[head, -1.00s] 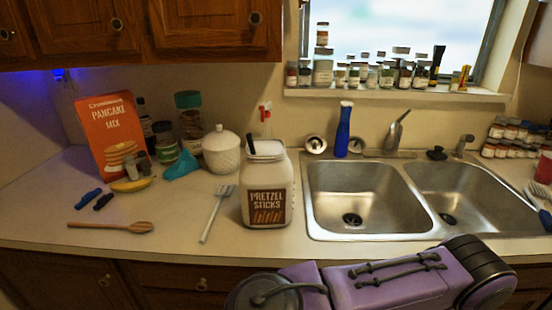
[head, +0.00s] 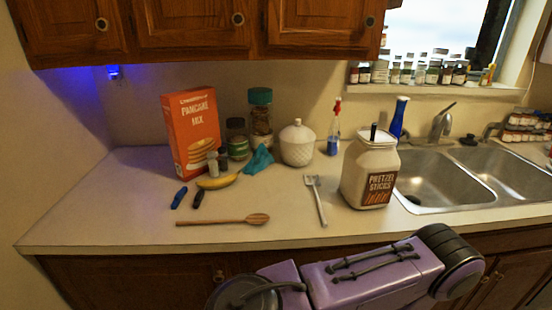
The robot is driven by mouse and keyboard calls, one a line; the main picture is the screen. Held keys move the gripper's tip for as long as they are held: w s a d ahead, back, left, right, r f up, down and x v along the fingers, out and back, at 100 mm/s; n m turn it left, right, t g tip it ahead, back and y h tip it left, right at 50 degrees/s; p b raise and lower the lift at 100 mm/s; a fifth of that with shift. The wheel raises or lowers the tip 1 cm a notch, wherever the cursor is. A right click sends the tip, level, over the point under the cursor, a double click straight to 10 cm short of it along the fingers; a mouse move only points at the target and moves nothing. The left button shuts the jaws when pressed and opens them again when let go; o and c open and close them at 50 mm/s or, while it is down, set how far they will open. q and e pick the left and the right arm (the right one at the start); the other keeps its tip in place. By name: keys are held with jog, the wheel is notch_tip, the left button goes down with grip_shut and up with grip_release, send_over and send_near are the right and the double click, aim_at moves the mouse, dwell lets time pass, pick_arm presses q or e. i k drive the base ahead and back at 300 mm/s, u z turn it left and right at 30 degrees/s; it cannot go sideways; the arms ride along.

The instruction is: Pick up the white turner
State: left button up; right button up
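The white turner (head: 317,200) lies on the counter in the head view, just left of the pretzel sticks jar (head: 370,172). Its slotted head points to the back and its handle toward the counter's front edge. Nothing covers it. A purple and black link of my own arm crosses the bottom of the view, in front of the counter. Neither of my grippers shows in the frame.
A wooden spoon (head: 225,220) lies left of the turner. Behind are a banana (head: 217,183), a teal cloth (head: 259,160), a white lidded jar (head: 297,145) and a pancake mix box (head: 190,133). The double sink (head: 432,180) is right. The left counter front is clear.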

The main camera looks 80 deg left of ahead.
aim_at(324, 224)
jog(key=k, duration=0.3)
jog(key=u, duration=0.95)
